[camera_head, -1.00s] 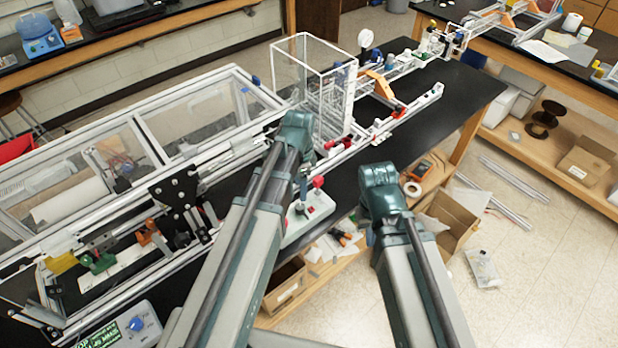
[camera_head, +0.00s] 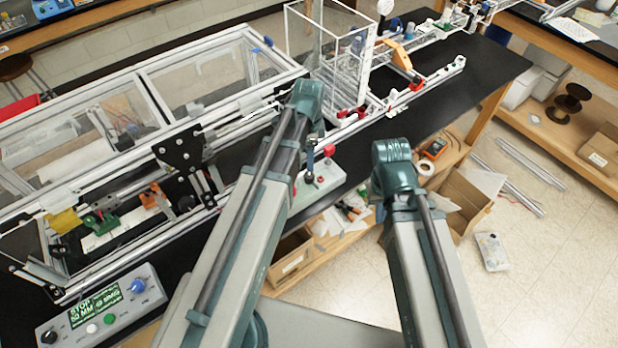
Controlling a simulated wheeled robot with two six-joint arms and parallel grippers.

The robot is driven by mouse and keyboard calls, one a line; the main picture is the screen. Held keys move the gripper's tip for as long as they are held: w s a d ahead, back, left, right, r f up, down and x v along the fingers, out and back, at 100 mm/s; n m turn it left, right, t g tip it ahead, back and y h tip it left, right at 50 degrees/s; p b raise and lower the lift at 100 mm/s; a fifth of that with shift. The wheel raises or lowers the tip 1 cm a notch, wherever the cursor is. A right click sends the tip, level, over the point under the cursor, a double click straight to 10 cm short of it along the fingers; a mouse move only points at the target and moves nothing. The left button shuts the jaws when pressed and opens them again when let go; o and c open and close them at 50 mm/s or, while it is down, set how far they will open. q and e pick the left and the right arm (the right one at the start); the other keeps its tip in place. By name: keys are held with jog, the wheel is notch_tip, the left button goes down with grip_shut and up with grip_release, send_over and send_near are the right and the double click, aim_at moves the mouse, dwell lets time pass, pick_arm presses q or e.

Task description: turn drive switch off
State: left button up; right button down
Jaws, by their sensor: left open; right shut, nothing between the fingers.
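A grey control box (camera_head: 72,335) sits at the lower left, near the front of the black bench. It carries two green displays (camera_head: 95,303) with light lettering, a black knob (camera_head: 49,337), a white button (camera_head: 91,328), a green button (camera_head: 110,319) and a blue knob (camera_head: 138,286). I cannot tell which control is the drive switch. A pale box (camera_head: 325,184) with a red-knobbed lever (camera_head: 329,150) stands beside my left arm. My two arms reach in from the bottom edge and show only links and joints.
A long extrusion frame with clear panels (camera_head: 195,85) fills the left of the bench. A clear upright case (camera_head: 335,60) stands behind my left arm. The black bench top (camera_head: 490,65) is bare toward the right. Cardboard boxes (camera_head: 465,200) lie low at the right.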

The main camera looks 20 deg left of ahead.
aim_at(309, 175)
pick_arm(q)
notch_tip(309, 175, down, 8)
jog(key=b, duration=0.7)
jog(key=shift+f, duration=0.2)
grip_shut()
